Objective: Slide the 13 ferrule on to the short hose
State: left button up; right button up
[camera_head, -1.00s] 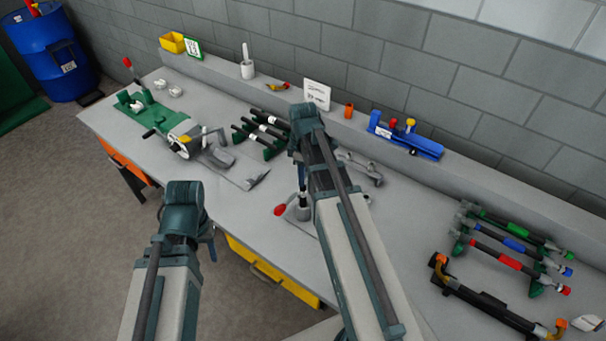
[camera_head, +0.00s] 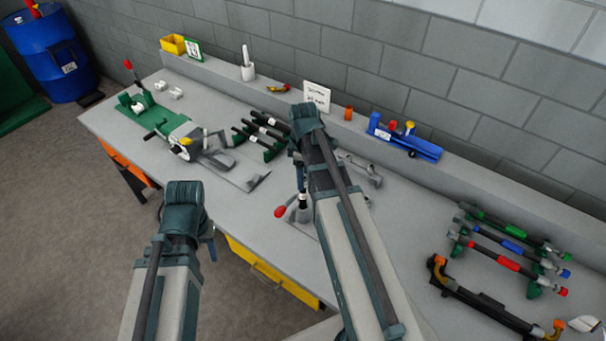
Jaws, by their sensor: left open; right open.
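Black hoses (camera_head: 262,134) with white labels lie on a green rack in the middle of the bench. I cannot tell which is the short one. Small pale metal pieces, possibly ferrules (camera_head: 161,86), stand at the back left beside a green machine; no number is readable. My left gripper (camera_head: 211,246) is in front of the bench's front edge, mostly hidden behind its wrist, with nothing seen in it. My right gripper (camera_head: 299,178) is over the bench middle, right of the hose rack, largely hidden by its own wrist. Both are open and apart from the hoses.
A green hand-lever machine (camera_head: 168,124) stands at the left. A red-knobbed tool (camera_head: 281,211) is close under my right gripper. Colour-banded hoses (camera_head: 513,246) lie on a rack at the right, with a blue tool (camera_head: 405,142) on the back ledge.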

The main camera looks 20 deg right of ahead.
notch_tip(320, 180, up, 12)
jog(key=p, duration=1.1)
jog(key=shift+r+p, duration=0.2)
jog(key=shift+p, duration=0.1)
jog(key=s+a+f+m+b, duration=0.3)
jog(key=s+a+f+b, duration=0.4)
jog(key=a, duration=0.3)
jog(key=s+a+f+m+h+b, duration=0.1)
jog(key=s+a+f+m+b, duration=0.3)
jog(key=a+f+b, duration=0.6)
jog(key=s+a, duration=0.1)
jog(key=s, duration=0.1)
jog(key=shift+s+a, duration=0.2)
jog(key=shift+s, duration=0.15)
jog(key=shift+f, duration=0.1)
